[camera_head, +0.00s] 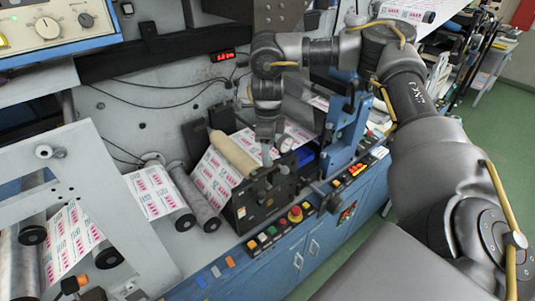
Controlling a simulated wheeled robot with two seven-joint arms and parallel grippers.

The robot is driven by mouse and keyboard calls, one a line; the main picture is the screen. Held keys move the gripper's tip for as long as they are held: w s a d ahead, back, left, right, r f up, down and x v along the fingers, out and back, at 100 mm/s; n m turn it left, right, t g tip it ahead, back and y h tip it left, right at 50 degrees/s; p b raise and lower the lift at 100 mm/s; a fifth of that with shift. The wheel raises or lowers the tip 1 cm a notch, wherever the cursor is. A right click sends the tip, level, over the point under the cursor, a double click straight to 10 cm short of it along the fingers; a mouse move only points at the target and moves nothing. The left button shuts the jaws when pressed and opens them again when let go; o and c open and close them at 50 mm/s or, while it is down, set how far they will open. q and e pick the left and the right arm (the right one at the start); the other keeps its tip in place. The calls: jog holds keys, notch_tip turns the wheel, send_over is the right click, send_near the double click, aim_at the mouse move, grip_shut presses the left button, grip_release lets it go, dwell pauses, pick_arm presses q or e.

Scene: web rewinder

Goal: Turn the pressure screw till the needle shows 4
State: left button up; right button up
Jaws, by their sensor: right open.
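My right arm reaches in from the right, and my right gripper (267,151) points down over the dark side block (262,200) at the front of the rewinder. The gripper is open. Its fingertips are small and dark here, and I cannot tell whether they touch anything. The pressure screw is not clearly made out; it may be hidden by the gripper or the block. No needle can be read in this view. A tan roller (233,153) with the printed web (214,178) lies just left of the gripper. My left gripper is not in view.
A control box (50,30) with a round knob is at top left. A red digital display (222,56) is on the back panel. Buttons with a red emergency stop (295,214) line the front edge. A blue bracket (347,135) stands right of the gripper. Green floor is at right.

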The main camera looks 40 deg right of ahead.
notch_tip(320, 180, down, 2)
jog(key=shift+f+p, duration=0.1)
jog(key=shift+p, duration=0.3)
jog(key=shift+f, duration=0.55)
jog(key=c, duration=1)
jog(key=shift+o, duration=0.2)
